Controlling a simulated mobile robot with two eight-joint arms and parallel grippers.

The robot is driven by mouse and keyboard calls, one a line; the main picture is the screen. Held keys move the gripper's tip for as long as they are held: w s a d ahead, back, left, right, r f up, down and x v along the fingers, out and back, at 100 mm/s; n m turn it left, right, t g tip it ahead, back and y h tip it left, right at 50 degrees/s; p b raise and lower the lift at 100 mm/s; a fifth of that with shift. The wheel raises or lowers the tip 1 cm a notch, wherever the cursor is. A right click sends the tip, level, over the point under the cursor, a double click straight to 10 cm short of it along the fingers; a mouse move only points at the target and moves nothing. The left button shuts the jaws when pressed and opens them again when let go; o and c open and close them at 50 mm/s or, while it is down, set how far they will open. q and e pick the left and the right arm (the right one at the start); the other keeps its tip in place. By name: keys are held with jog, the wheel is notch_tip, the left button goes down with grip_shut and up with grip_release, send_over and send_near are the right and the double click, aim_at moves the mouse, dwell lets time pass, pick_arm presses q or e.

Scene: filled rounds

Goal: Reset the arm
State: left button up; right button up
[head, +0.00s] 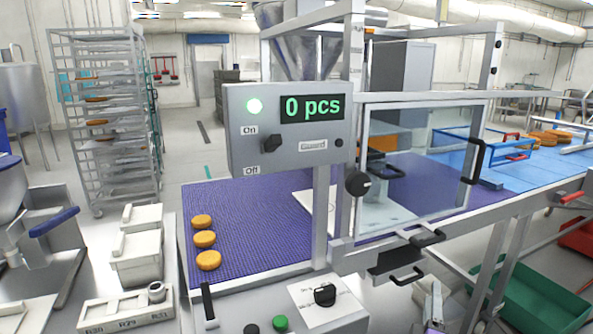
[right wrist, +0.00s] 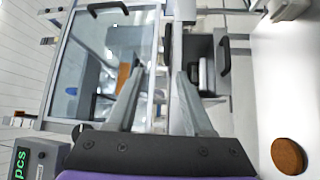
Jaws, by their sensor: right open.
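My right gripper (head: 432,304) shows small at the bottom of the head view, in front of and below the machine's front edge. In the right wrist view the gripper's two grey fingers (right wrist: 160,80) stand apart with nothing between them. Beyond them are a clear door (right wrist: 95,60) and dark handles of the machine; the fingers appear clear of these. Most of my right arm is out of view. My left gripper is in neither view.
A purple belt (head: 250,210) carries three orange rounds (head: 204,239) at its left end. A control box (head: 290,125) reads "0 pcs" with a green lamp. A clear door (head: 415,165) stands over the belt. A green crate (head: 540,300) is at lower right, a rack (head: 105,120) at back left.

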jog(key=s+a+r+m+g+y+p, duration=0.2)
jog(key=s+a+g+y+p, duration=0.15)
jog(key=s+a+p, duration=0.25)
jog(key=s+a+r+m+g+y+p, duration=0.2)
jog(key=s+a+y+p, duration=0.3)
jog(key=s+a, duration=0.1)
pick_arm(q)
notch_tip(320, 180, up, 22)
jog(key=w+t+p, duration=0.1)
jog(key=p, duration=0.7)
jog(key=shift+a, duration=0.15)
pick_arm(e)
jog(key=s+f+m+g, duration=0.3)
jog(key=s+m+g, duration=0.4)
jog(key=s, duration=1)
jog(key=shift+f+m+h, duration=0.15)
jog(key=shift+m+h, duration=0.3)
jog(key=shift+m, duration=0.05)
